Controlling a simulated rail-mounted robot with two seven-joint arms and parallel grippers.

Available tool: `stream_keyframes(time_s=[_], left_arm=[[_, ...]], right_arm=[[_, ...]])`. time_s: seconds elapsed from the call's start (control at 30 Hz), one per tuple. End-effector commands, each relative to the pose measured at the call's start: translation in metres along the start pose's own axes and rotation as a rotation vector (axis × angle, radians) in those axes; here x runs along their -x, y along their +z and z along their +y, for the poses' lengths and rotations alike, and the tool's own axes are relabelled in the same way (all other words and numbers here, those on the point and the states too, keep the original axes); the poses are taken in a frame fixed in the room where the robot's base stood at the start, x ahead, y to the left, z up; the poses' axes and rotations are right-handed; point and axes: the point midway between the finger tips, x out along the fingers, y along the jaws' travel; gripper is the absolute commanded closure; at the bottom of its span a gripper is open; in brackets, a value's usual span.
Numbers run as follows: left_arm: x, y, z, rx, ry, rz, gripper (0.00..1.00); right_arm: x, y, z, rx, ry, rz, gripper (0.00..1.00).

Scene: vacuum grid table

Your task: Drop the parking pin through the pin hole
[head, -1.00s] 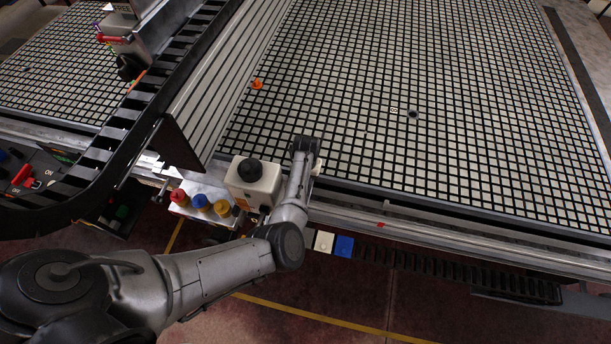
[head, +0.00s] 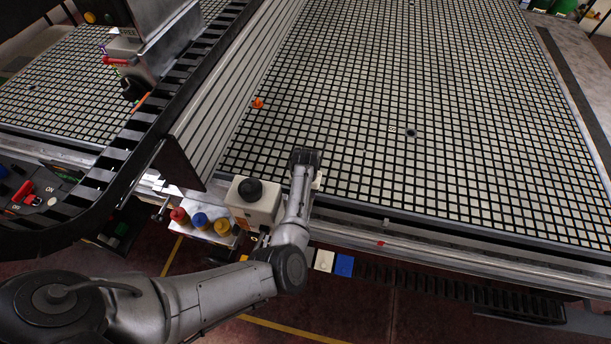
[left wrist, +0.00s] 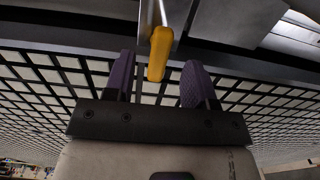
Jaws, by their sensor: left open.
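A small orange piece (head: 258,103) stands on the gridded table near the upright ribbed fence; it is too small to tell whether it is the parking pin. A dark round hole (head: 411,133) with a small label beside it shows in the grid, to the right. My left wrist is over the table's near edge in the head view, its fingers hidden there. In the left wrist view my left gripper (left wrist: 158,72) is open, with purple-padded fingers apart. A yellow handle (left wrist: 160,50) on a silver piece shows between them; contact cannot be told. My right gripper is not in view.
A white box with a black knob (head: 250,190) stands left of my forearm, with red, blue and yellow knobs (head: 200,221) beside it. The ribbed fence (head: 222,100) and black cable chain (head: 190,65) rise at left. The gridded table (head: 480,160) is mostly clear.

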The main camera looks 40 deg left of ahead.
Motion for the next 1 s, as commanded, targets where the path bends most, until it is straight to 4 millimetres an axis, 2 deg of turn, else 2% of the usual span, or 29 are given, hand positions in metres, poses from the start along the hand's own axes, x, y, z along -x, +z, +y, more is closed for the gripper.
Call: stream_keyframes(time_s=[0.03,0.2,0.5,0.7,1.0], left_arm=[[0.013,-0.001,0.0,0.001,0.0,0.004,0.49],[0.047,-0.001,0.001,0.0,0.0,0.004,0.49],[0.09,0.0,0.0,0.0,-0.001,0.002,0.49],[0.101,0.0,0.0,-0.001,0.0,0.001,0.49],[0.103,0.0,0.0,-0.001,0.0,0.001,0.49]], right_arm=[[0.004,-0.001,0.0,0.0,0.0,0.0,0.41],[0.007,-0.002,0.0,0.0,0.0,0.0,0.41],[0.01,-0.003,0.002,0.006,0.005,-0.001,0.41],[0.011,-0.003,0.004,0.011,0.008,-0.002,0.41],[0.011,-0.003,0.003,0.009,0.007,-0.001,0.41]])
